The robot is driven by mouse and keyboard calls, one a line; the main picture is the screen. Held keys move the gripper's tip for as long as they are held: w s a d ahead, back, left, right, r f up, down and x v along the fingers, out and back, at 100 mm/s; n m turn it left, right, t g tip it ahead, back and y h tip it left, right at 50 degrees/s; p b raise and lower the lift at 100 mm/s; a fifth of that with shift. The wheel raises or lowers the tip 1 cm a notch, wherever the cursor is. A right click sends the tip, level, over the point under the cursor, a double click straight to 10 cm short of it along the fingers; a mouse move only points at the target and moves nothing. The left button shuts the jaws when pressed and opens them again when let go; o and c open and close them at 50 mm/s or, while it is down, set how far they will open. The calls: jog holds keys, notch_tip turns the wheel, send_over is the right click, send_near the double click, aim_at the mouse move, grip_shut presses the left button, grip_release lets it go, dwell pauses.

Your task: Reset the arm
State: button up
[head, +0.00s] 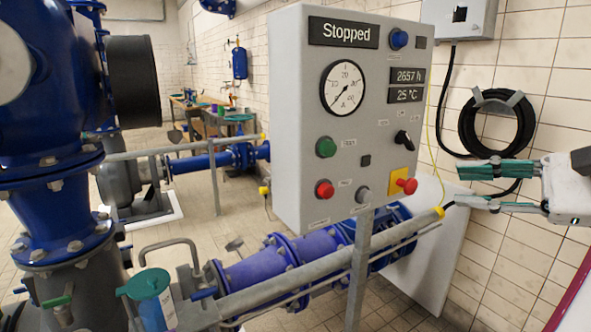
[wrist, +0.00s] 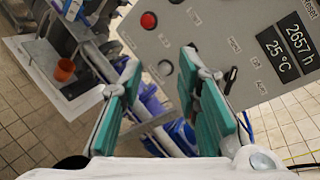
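My gripper (head: 459,186) is at the right in the head view, with its teal-padded fingers pointing left. It is open and empty, to the right of the grey control panel (head: 290,110) and apart from it. In the wrist view, the fingers (wrist: 160,65) are spread, with the panel (wrist: 215,50) and blue pipes beyond them. The panel's display (head: 343,32) reads "Stopped". A red knob on a yellow plate (head: 398,172) sits at the panel's lower right, the panel part nearest my gripper in the picture.
A coiled black hose (head: 470,135) hangs on the tiled wall behind my gripper. A grey rail (head: 300,285) and blue pipes (head: 275,260) run below the panel. A large blue pump assembly (head: 50,130) fills the left. An orange cup (wrist: 64,69) shows in the wrist view.

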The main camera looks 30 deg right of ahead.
jog(key=w+a+f+n+g+y+p, duration=0.15)
jog(key=a+n+g, duration=0.25)
jog(key=a, duration=0.4)
jog(key=a+f+n+g+y+p, duration=0.1)
jog(key=a+f+n+g, duration=0.2)
jog(key=a, duration=0.4)
jog(key=s+a+f+n+g+h+p, duration=0.1)
jog(key=s+a+n+h, duration=0.1)
jog(key=a+n+h, duration=0.2)
jog(key=s+a+n+g+h+p, duration=0.1)
jog(key=s+a+n+h+p, duration=0.1)
jog(key=n, duration=0.9)
jog(key=s+a+h, duration=0.1)
jog(key=a+h, duration=0.1)
jog(key=a, duration=0.1)
jog(key=shift+s+f+g+h, duration=0.25)
jog(key=shift+f+g+h, duration=0.1)
jog(key=shift+g, duration=0.05)
